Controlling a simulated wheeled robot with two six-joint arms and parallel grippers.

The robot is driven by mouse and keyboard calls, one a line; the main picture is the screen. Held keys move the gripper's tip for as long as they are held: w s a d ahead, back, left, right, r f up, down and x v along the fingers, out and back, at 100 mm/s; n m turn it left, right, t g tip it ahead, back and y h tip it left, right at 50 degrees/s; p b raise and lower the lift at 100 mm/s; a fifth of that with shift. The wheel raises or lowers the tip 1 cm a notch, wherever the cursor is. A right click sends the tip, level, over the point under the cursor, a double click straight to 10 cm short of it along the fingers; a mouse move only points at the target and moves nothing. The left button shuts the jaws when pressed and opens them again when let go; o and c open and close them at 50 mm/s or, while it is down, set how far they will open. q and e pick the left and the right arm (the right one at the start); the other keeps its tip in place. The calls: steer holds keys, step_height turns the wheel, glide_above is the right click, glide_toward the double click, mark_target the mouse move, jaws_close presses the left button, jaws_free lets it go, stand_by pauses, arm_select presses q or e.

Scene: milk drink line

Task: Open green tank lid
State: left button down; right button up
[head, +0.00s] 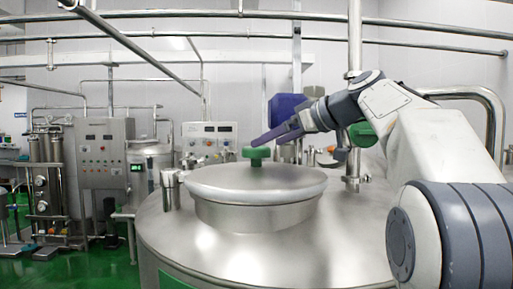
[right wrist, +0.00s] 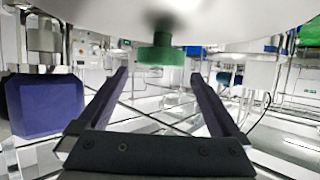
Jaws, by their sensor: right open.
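The steel tank (head: 200,250) has a round domed lid (head: 225,185), which sits down on its raised collar. A green knob (head: 257,158) stands on top of the lid. My right gripper (head: 262,142) reaches in from the right, with its purple fingers just above and beside the knob. In the right wrist view the picture is upside down, and the right gripper (right wrist: 160,73) is open. There the green knob (right wrist: 160,57) shows in the gap between the fingertips, not clamped. Whether a finger touches it I cannot tell. My left gripper is not in view.
A steel pipe (head: 354,100) rises from the tank right of the lid. A blue unit (head: 285,106) stands behind my right gripper. A clamp (head: 171,188) stands at the lid's left edge. Control cabinets (head: 104,150) stand at the back left.

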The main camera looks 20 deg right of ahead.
mark_target(242, 165)
steer(key=p+x, duration=0.1)
steer(key=x, duration=0.4)
steer(key=shift+w+a+p, duration=0.2)
steer(key=shift+p, duration=0.15)
steer(key=shift+w+a+f, duration=0.1)
steer(key=shift+w+f, duration=0.15)
jaws_close()
